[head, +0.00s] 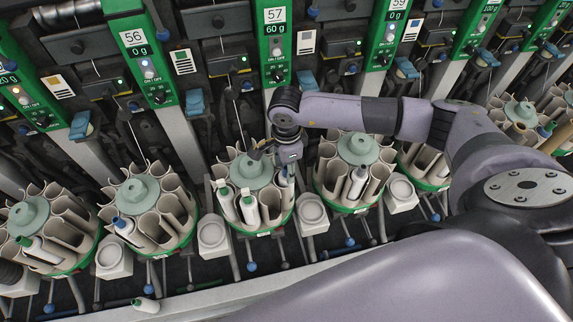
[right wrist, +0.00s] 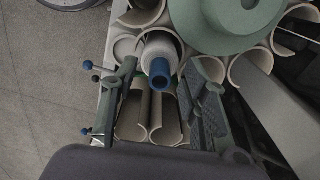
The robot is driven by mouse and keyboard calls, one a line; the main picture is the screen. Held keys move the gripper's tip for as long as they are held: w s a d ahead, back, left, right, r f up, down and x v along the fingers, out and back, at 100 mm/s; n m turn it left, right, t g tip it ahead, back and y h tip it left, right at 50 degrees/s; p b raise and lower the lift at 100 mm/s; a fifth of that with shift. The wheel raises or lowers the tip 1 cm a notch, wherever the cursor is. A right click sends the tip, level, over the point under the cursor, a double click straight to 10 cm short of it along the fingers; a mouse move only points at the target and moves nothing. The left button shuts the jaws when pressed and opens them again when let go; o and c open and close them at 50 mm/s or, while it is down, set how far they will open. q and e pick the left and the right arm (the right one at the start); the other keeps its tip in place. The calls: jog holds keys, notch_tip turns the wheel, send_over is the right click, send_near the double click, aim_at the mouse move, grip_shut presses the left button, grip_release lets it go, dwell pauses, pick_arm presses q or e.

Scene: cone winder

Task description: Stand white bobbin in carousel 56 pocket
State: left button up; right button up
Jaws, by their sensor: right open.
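My right gripper (head: 281,160) is over the right side of the carousel (head: 252,171) at the middle of the head view. In the right wrist view its two fingers (right wrist: 163,98) are open, one on each side of a white bobbin (right wrist: 161,50) with a blue tip. This bobbin stands in or at a rim pocket; contact with the fingers cannot be told. In the head view it is mostly hidden under the gripper. The 56 sign (head: 130,38) is on a green panel at upper left; which carousel belongs to it is not clear. My left gripper is not in view.
More carousels stand left (head: 139,190) and right (head: 357,148), several pockets holding bobbins. Two green-tipped bobbins stand in the middle carousel's front pockets. A white bobbin (head: 146,305) lies near the front edge. Small holders (head: 212,235) and blue-knobbed rods sit between carousels.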

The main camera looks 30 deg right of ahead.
jog(key=shift+c, duration=0.3)
grip_shut()
jog(key=shift+r, duration=0.15)
dwell(0.3)
jog(key=shift+r, duration=0.45)
jog(key=shift+r+p, duration=0.15)
jog(key=shift+p, duration=0.15)
jog(key=shift+s+a+r+p, duration=0.15)
jog(key=shift+r+p, duration=0.4)
jog(key=shift+r, duration=0.55)
jog(key=shift+w+a+r+p, duration=0.1)
jog(key=shift+a+r+p, duration=0.15)
jog(key=shift+r+p, duration=0.55)
jog(key=shift+r, duration=0.35)
